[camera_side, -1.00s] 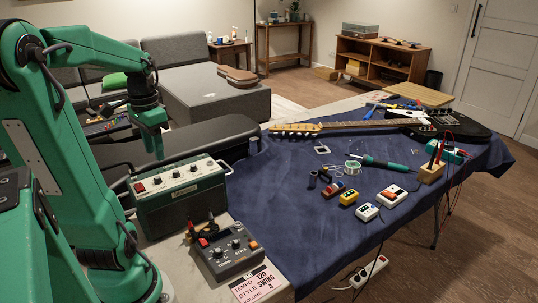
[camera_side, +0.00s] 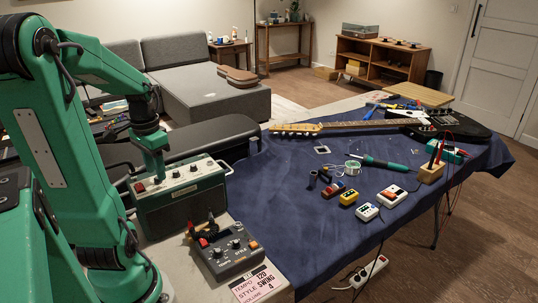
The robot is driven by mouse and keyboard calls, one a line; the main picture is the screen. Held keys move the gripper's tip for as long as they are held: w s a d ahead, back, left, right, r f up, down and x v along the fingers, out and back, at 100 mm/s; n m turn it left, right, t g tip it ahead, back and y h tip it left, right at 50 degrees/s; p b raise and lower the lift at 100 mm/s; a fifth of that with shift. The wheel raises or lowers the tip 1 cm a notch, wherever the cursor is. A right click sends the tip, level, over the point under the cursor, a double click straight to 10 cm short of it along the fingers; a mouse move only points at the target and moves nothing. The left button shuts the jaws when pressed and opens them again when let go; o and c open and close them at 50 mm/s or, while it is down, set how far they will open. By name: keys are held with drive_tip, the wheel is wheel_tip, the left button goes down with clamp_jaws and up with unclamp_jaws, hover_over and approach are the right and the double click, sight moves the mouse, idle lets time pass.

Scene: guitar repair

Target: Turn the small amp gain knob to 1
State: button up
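The small green amp (camera_side: 182,203) stands at the table's left end. Its pale top panel (camera_side: 185,175) carries a row of small knobs and a handle. A red-marked knob (camera_side: 139,187) sits at the panel's left end. My gripper (camera_side: 160,177) points down with its tips at the top panel, just right of that left-end knob. The tips cover part of the panel, so I cannot tell whether they touch a knob or which one. The fingers are too small here to tell open from shut. Knob markings are unreadable.
A grey drum-machine-like box (camera_side: 230,252) with red and black plugs stands in front of the amp. A printed card (camera_side: 258,285) lies beside it. Several pedals, a soldering tool (camera_side: 385,162) and a guitar (camera_side: 345,126) lie on the blue cloth (camera_side: 300,215), clear of my arm.

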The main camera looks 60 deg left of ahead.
drive_tip(key=shift+f, duration=0.9)
clamp_jaws()
drive_tip(key=shift+n, duration=0.4)
drive_tip(key=n, duration=1.1)
